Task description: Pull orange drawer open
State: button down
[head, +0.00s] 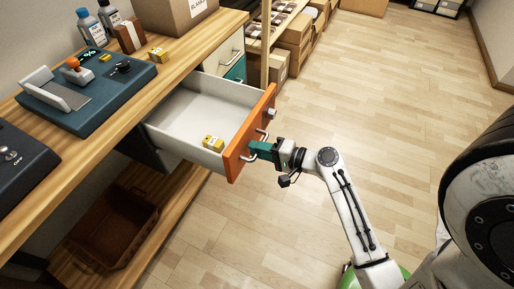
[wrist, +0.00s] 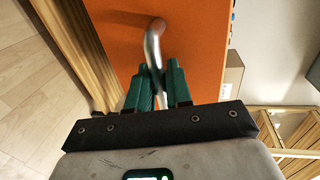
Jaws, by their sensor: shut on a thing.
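The orange drawer (head: 240,140) stands well out from under the wooden counter, its white inside showing. A small yellow box (head: 213,143) lies in it near the front. The drawer front also fills much of the wrist view (wrist: 195,25). My gripper (head: 254,149) is at the drawer front, its green fingers shut on the metal handle (wrist: 153,45). In the wrist view the fingers (wrist: 158,85) sit on both sides of the handle bar. The fingers hide part of the handle.
The wooden counter (head: 180,52) holds a blue press machine (head: 85,90), a cardboard box, bottles and a small yellow box. A crate (head: 110,228) sits on the shelf below. Shelves with boxes stand behind the drawer. The floor (head: 370,90) to the right is clear.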

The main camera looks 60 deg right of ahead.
jog(key=c, duration=1.2)
grip_release()
jog(key=v, duration=1)
jog(key=shift+s, duration=0.35)
jog(key=shift+a, duration=0.1)
jog(key=a+n+g+y+p, duration=0.3)
jog(key=a+n+g+p, duration=0.5)
jog(key=a+n+g, duration=0.45)
jog(key=r+n+h+p, duration=0.1)
jog(key=s+a+r+n+g+h, duration=0.1)
jog(key=n, duration=0.1)
jog(key=a+r+n+g+h+p, duration=0.1)
jog(key=n, duration=0.1)
jog(key=shift+s+a+r+h+p, duration=0.1)
jog(key=shift+s+a+h+p, duration=0.1)
jog(key=shift+s+h+p, duration=0.2)
